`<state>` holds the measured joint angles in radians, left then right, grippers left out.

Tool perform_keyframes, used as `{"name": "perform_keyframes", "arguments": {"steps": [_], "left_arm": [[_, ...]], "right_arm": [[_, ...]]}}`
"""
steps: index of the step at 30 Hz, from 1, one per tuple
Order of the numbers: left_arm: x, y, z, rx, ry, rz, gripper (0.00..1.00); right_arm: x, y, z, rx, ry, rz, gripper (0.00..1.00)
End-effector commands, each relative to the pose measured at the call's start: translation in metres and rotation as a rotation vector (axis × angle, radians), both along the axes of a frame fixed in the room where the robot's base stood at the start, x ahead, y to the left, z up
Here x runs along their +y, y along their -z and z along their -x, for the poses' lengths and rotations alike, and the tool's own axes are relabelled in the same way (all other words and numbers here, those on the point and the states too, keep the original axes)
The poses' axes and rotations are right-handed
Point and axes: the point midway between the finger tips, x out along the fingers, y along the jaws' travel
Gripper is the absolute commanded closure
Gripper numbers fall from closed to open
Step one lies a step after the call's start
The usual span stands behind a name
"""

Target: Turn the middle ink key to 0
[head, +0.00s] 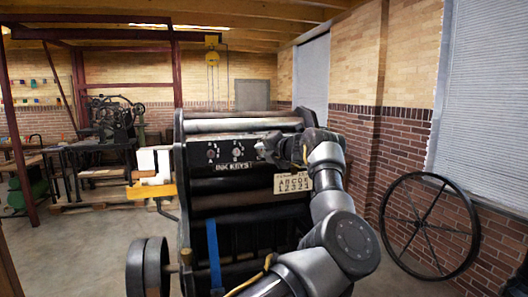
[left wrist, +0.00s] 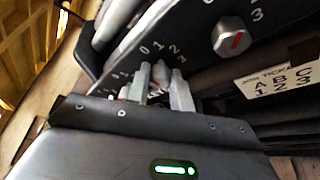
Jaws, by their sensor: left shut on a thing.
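The black ink-key panel (head: 224,154) on the press has two round keys showing in the head view, a left one (head: 211,153) and another beside it (head: 237,151). My left gripper (head: 264,150) is at the panel just right of these and hides what lies behind it. In the left wrist view my left gripper (left wrist: 156,88) is shut on an ink key, apparently the middle one, under printed numbers 0 to 3. The fingers hide most of it, so its pointer reading is unclear. A neighbouring hexagonal key (left wrist: 232,38) with a red mark stands free to its right.
A sign with letters and numbers (head: 292,183) hangs at the panel's lower right and also shows in the left wrist view (left wrist: 285,75). A large spoked wheel (head: 429,226) stands by the brick wall. Another press (head: 112,120) stands at the back left.

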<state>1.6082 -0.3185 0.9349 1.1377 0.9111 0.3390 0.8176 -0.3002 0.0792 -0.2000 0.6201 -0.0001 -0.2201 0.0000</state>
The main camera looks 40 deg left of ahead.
Motion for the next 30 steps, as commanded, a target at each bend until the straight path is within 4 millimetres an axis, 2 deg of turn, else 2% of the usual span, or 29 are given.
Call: {"name": "perform_keyframes", "arguments": {"steps": [10,11,15,25,30], "left_arm": [[0.000,0.001,0.000,-0.001,0.000,0.003,1.00],[0.000,0.001,0.000,0.000,0.000,0.002,0.75],[0.000,0.001,0.000,0.000,0.000,0.002,0.57],[-0.002,0.000,0.000,-0.001,0.000,0.001,0.56],[-0.023,-0.001,0.006,-0.002,0.002,0.001,0.56]], "right_arm": [[-0.001,0.000,0.000,0.000,0.000,0.001,0.46],[-0.001,0.000,0.000,0.000,0.000,0.001,0.46],[-0.001,0.000,0.000,0.000,0.000,0.001,0.46],[-0.001,0.002,0.000,0.000,0.000,0.001,0.46],[-0.001,0.012,0.000,0.000,0.000,0.001,0.46]]}}
